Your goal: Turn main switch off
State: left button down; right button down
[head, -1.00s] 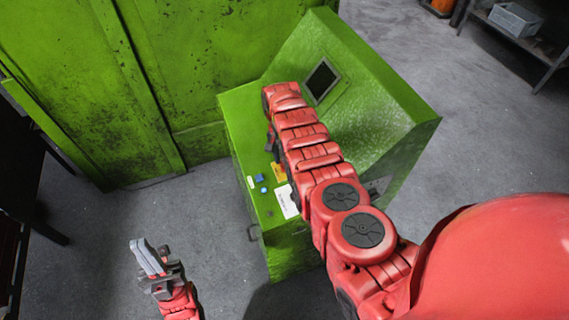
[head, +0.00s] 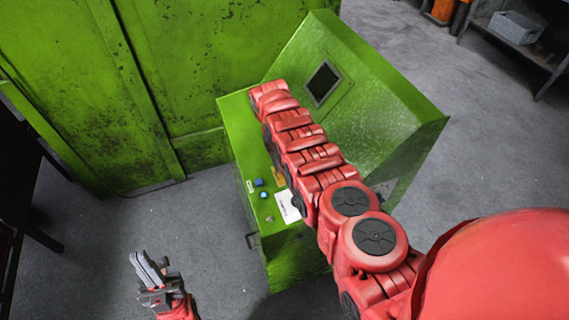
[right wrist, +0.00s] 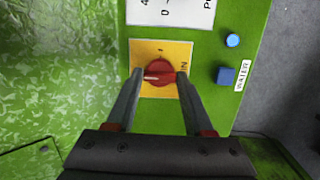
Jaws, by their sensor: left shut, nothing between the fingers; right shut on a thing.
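The main switch (right wrist: 159,72) is a red rotary knob on a yellow plate (right wrist: 177,50) in the right wrist view. A pale mark on the knob points left, and a "1" is printed above it. My right gripper (right wrist: 158,78) has its two fingers closed on opposite sides of the knob. In the head view the knob and the right fingers are hidden by my right arm; a sliver of the yellow plate (head: 278,175) shows. My left gripper (head: 150,270) is shut and empty, over the floor left of the green console.
The green console (head: 285,245) has blue buttons (head: 264,195) and a white label (head: 287,207) beside the switch. A small dark screen (head: 323,82) sits on its sloped face. A green cabinet wall (head: 150,80) stands behind. Floor at the left is clear.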

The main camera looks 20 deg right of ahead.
jog(key=shift+n, duration=0.3)
jog(key=shift+c, duration=1.4)
grip_release()
jog(key=v, duration=1.7)
jog(key=shift+r, duration=0.2)
jog(key=shift+w+a, duration=0.1)
jog(key=shift+a, duration=0.05)
